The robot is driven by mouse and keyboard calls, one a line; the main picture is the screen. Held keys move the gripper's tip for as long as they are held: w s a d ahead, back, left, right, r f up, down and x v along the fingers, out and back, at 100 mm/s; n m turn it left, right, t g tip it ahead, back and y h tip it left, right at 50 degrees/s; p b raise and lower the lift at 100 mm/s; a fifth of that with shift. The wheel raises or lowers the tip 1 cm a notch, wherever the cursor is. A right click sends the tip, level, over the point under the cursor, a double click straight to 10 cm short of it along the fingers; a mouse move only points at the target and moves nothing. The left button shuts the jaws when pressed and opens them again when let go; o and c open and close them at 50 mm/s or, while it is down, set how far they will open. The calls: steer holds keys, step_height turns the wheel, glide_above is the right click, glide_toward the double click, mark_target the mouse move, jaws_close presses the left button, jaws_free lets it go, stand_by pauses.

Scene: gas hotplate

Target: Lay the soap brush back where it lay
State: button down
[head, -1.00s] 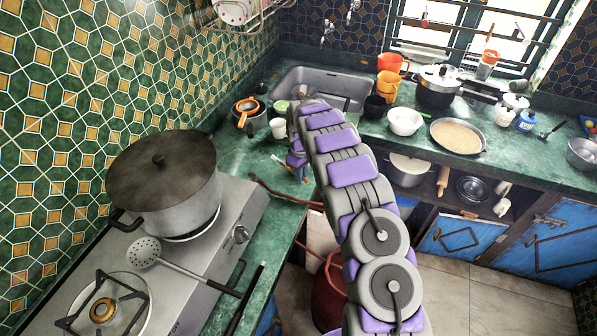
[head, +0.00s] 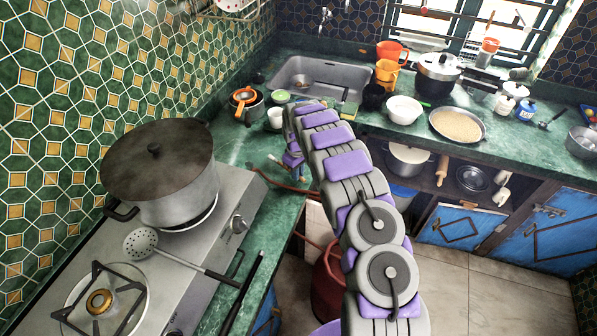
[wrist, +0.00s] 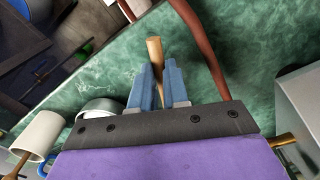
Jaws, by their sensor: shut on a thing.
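My gripper (wrist: 159,78) shows in the wrist view with two blue fingers closed around a wooden handle, which I take to be the soap brush (wrist: 154,50). The handle stands out past the fingertips above the green counter (wrist: 105,65). The rest of the brush is hidden behind the gripper, and I cannot tell whether it touches the counter.
A red hose (wrist: 206,50) lies beside the gripper. A white cup (head: 276,118) and a pan with an orange strainer (head: 243,97) stand near the sink (head: 322,78). The stove (head: 190,270) with a large pot (head: 160,180) is at left. A sponge (head: 349,110) lies by the sink.

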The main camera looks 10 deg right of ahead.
steer(key=shift+a+f, duration=0.15)
steer(key=shift+a, duration=0.3)
steer(key=shift+f, duration=0.15)
steer(key=shift+d+f, duration=0.15)
steer(key=shift+d, duration=0.15)
steer(key=c, duration=1.4)
jaws_free()
steer(key=shift+d, duration=0.15)
steer(key=shift+o, duration=1.7)
steer(key=shift+a, duration=0.4)
